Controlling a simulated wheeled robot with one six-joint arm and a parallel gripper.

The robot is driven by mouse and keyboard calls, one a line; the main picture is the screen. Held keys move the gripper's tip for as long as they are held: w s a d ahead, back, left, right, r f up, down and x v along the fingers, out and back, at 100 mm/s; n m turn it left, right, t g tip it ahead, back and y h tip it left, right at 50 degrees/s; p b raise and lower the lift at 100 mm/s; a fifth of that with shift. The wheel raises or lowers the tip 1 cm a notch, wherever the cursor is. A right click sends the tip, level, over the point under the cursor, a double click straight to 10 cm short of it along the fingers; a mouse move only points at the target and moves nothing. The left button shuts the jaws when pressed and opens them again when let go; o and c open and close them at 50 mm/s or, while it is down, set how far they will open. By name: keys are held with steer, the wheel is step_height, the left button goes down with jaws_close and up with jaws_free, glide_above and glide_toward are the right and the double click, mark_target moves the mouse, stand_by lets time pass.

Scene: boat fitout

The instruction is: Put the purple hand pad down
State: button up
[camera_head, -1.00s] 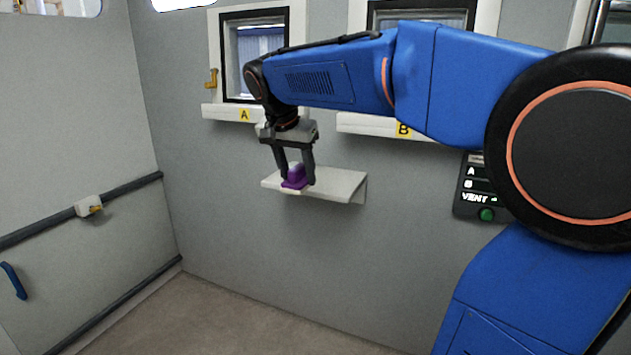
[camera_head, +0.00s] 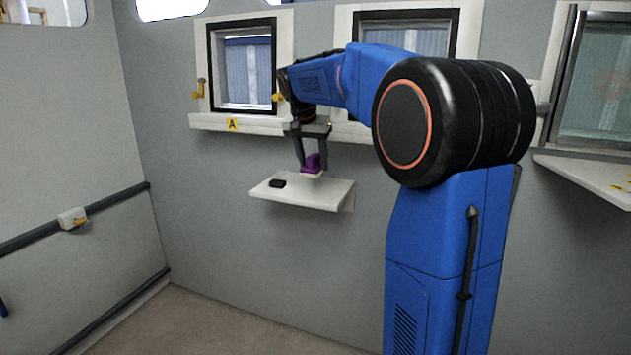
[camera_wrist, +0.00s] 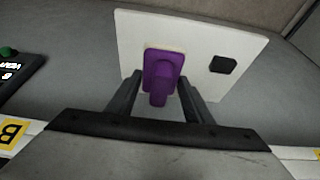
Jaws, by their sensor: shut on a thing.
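The purple hand pad (camera_head: 313,162) is between the fingers of my gripper (camera_head: 311,169), which is shut on it. The pad is over the white wall shelf (camera_head: 331,196), right of the shelf's middle in the head view. In the wrist view the purple pad (camera_wrist: 162,74) shows with a pale rim at its base, between the two dark fingers of my gripper (camera_wrist: 160,90), with the white shelf (camera_wrist: 195,36) behind it. I cannot tell whether its base touches the shelf.
A small black block (camera_head: 277,183) lies on the shelf's left part; it also shows in the wrist view (camera_wrist: 222,65). A window marked A (camera_head: 243,65) with a sill is above. A white counter (camera_head: 590,180) is at right. A grey rail (camera_head: 100,203) runs along the left wall.

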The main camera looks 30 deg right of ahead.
mark_target(315, 170)
steer(key=shift+w+d, duration=0.4)
steer(key=shift+d, duration=0.1)
steer(key=shift+w+d+f, duration=0.1)
steer(key=shift+d+f, duration=0.05)
steer(key=shift+f, duration=1.65)
steer(key=shift+w+d+f, duration=0.1)
steer(key=shift+f, duration=1.6)
steer(key=shift+f, duration=0.15)
steer(key=o, duration=0.9)
steer(key=shift+o, duration=0.2)
